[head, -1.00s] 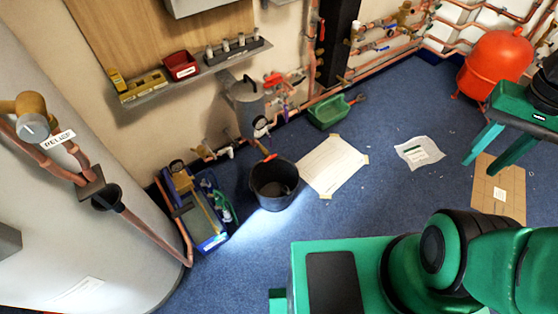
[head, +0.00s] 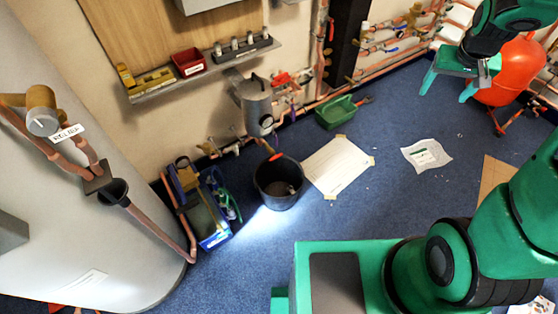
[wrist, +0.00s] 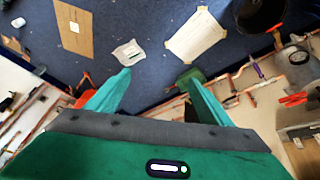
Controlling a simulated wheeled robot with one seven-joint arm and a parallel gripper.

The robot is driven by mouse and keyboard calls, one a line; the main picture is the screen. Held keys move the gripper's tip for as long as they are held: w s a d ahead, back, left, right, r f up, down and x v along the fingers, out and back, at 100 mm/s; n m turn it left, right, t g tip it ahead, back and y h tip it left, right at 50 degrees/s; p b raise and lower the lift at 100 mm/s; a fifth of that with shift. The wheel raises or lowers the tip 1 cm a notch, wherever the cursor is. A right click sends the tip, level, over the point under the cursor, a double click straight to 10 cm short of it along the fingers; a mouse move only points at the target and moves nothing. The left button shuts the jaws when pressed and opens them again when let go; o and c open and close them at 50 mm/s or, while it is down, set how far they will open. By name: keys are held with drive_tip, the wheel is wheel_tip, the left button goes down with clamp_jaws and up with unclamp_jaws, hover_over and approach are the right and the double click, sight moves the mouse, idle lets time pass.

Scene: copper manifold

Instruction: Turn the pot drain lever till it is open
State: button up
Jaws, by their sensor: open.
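The grey pot (head: 255,102) with a round dial hangs low on the wall. A small orange-red lever (head: 275,157) shows beneath it, above the rim of a black bucket (head: 278,182) on the floor. I cannot tell from its angle how far the lever is turned. In the wrist view the lever (wrist: 275,27) is small at the top right, beside the bucket (wrist: 260,12). My gripper (head: 448,87) is open and empty, raised at the upper right, far from the lever. Its green fingers (wrist: 158,78) are spread wide in the wrist view.
A green tray (head: 336,113) and a taped white sheet (head: 338,166) lie right of the bucket. A blue toolbox (head: 205,215) stands left of it. A wall shelf (head: 205,70) is above. A red tank (head: 510,75) stands behind my gripper. Blue floor is open in front.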

drive_tip(key=w+a+f+n+t, duration=0.2)
drive_tip(key=w+a+f, duration=0.3)
drive_tip(key=w, duration=0.5)
drive_tip(key=w+a+f+n+t, duration=0.1)
drive_tip(key=w+a+f+t, duration=0.15)
drive_tip(key=w+f, duration=0.7)
drive_tip(key=w+a+f+n+t+y, duration=0.3)
drive_tip(key=w+a+f, duration=0.7)
drive_tip(key=a+f, duration=0.4)
drive_tip(key=n+t+y, duration=0.3)
drive_tip(key=n+y, duration=0.1)
drive_tip(key=y, duration=0.3)
approach(277, 158)
drive_tip(key=w+d+r, duration=0.3)
drive_tip(key=w, duration=0.4)
drive_tip(key=s+a+f+y, duration=0.15)
drive_tip(key=s+f, duration=0.25)
drive_tip(key=s, duration=0.4)
drive_tip(key=shift+t+y, duration=0.35)
drive_tip(key=shift+y, duration=0.1)
drive_tip(key=x, duration=1)
drive_tip(key=shift+w+f, duration=0.25)
drive_tip(key=shift+w, duration=0.05)
